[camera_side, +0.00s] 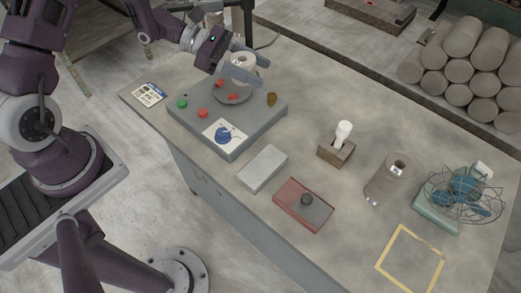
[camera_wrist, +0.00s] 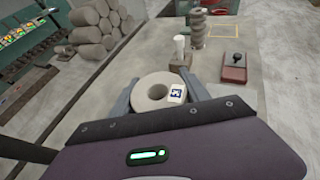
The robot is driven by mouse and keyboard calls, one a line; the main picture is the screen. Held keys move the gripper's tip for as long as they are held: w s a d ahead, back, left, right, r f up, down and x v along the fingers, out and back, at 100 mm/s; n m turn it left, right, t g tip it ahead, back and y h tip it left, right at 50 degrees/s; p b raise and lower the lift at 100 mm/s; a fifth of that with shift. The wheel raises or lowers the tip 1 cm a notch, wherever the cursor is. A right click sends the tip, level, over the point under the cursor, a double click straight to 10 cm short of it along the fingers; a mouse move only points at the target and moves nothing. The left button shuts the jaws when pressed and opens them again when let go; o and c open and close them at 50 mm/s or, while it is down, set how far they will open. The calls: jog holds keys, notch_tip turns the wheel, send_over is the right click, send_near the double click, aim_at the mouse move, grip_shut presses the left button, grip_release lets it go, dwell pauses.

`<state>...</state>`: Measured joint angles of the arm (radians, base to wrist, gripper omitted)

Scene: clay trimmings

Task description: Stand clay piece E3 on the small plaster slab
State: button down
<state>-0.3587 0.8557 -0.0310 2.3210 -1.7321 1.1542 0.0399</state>
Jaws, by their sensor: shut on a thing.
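The small plaster slab (camera_side: 262,168), a pale flat block, lies bare on the table, in front of the grey box and apart from my gripper.
A brown block with a white bulb (camera_side: 343,132), a ribbed roll (camera_side: 381,190) and a fan (camera_side: 465,190) stand further right.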

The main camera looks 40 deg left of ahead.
aim_at(272, 172)
jog(key=s+d+f+m+g+h, duration=0.2)
jog(key=s+d+m+g, duration=0.35)
jog(key=s+d, duration=0.75)
jog(key=shift+g, duration=0.35)
jog(key=f, duration=0.3)
jog(key=w+d+f, duration=0.1)
jog(key=f, duration=0.2)
jog(key=d+f, duration=0.1)
jog(key=f, duration=0.2)
jog(key=shift+w, duration=0.4)
jog(key=shift+f, duration=0.35)
jog(key=c, duration=0.5)
grip_release()
jog(key=shift+f, duration=0.15)
